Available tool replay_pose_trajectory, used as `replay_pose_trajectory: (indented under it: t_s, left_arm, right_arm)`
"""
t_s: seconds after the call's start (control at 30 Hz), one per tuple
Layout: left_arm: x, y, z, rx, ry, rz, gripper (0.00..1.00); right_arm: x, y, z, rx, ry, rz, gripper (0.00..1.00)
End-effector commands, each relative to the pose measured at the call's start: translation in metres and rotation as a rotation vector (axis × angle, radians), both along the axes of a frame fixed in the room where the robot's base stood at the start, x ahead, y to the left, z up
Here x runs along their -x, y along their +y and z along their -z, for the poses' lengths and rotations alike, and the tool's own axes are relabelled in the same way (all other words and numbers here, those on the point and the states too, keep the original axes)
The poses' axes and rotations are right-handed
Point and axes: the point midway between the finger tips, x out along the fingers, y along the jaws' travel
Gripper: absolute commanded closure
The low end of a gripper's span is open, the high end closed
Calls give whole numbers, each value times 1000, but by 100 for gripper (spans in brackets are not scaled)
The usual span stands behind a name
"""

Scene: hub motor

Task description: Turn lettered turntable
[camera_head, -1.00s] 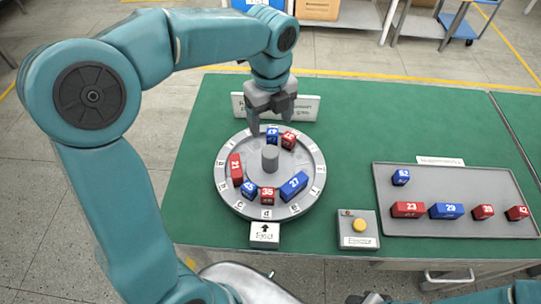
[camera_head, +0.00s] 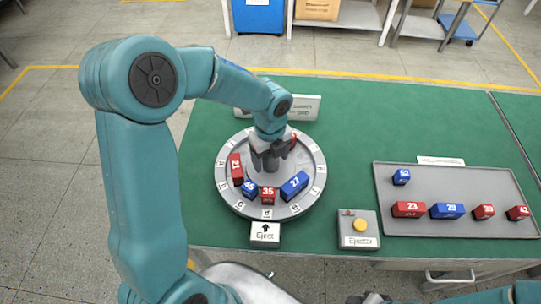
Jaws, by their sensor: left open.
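The round grey turntable (camera_head: 234,201) has letters around its rim and a central post (camera_head: 271,166). Numbered blocks stand on it: red 21 (camera_head: 236,169), blue 45 (camera_head: 250,188), red 35 (camera_head: 268,195) and blue 27 (camera_head: 294,186). A red block (camera_head: 294,138) at the back is mostly hidden behind my left arm. My left gripper (camera_head: 268,164) is open over the middle of the turntable, its fingers down around or beside the post; I cannot tell if they touch it. My right gripper is not clearly in view.
A grey tray (camera_head: 440,180) at the right holds several numbered blocks. A white sign (camera_head: 304,108) stands behind the turntable. Green table between is clear.

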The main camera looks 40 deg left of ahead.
Motion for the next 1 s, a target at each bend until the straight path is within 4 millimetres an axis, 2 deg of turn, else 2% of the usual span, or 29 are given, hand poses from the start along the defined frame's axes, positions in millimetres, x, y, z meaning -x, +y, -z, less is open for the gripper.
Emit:
replay_pose_trajectory:
  t_s: [0.07,0.1,0.27,0.3,0.67,1.0]
  left_arm:
    - [0,0,0,0,0,0,26]
    - [0,0,0,0,0,0,33]
    - [0,0,0,0,0,0,85]
    - [0,0,0,0,0,0,98]
    - [0,0,-1,0,0,28,100]
    - [0,-1,-3,0,0,156,100]
  right_arm:
    - [0,0,0,0,0,0,57]
    - [0,0,0,0,0,0,57]
    - [0,0,0,0,0,0,57]
    - [0,0,0,0,0,0,57]
    - [0,0,-3,0,0,0,57]
    - [0,0,-13,0,0,0,57]
